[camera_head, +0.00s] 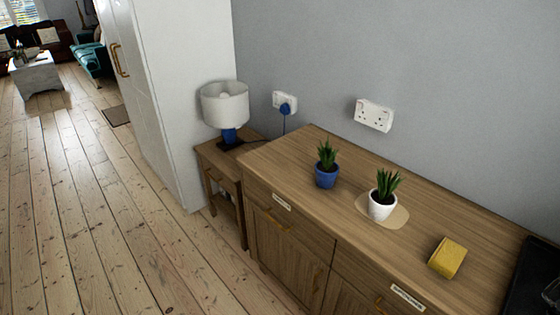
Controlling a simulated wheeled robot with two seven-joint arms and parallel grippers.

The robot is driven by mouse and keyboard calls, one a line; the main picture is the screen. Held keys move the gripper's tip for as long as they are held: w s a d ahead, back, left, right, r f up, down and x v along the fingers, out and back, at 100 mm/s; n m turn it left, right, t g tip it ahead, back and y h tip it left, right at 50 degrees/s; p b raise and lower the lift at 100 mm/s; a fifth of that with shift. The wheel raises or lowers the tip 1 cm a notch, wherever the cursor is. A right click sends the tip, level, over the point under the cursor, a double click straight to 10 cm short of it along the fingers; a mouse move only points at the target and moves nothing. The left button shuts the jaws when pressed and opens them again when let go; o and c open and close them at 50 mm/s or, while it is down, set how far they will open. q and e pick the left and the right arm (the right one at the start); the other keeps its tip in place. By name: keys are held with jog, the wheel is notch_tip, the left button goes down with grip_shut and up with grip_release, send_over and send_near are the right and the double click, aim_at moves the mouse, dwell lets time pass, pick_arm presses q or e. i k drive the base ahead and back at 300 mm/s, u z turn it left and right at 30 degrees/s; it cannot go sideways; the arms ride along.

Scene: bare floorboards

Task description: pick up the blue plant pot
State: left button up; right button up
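A small blue plant pot (326,178) with a spiky green plant stands upright on the wooden sideboard (285,168), left of centre on its top. A white plant pot (381,207) with a similar green plant stands to its right on a pale round mat (398,217). The two pots are apart. Neither of my grippers shows in the head view.
A yellow block or sponge (447,257) lies on the sideboard's right part, with a black object (530,280) at the far right edge. A lamp (225,105) stands on a side table left. Wall sockets (374,115) are behind. Floorboards (110,210) at left are clear.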

aim_at(327, 170)
jog(key=u, duration=0.45)
jog(key=i, duration=1.25)
jog(key=z, duration=0.6)
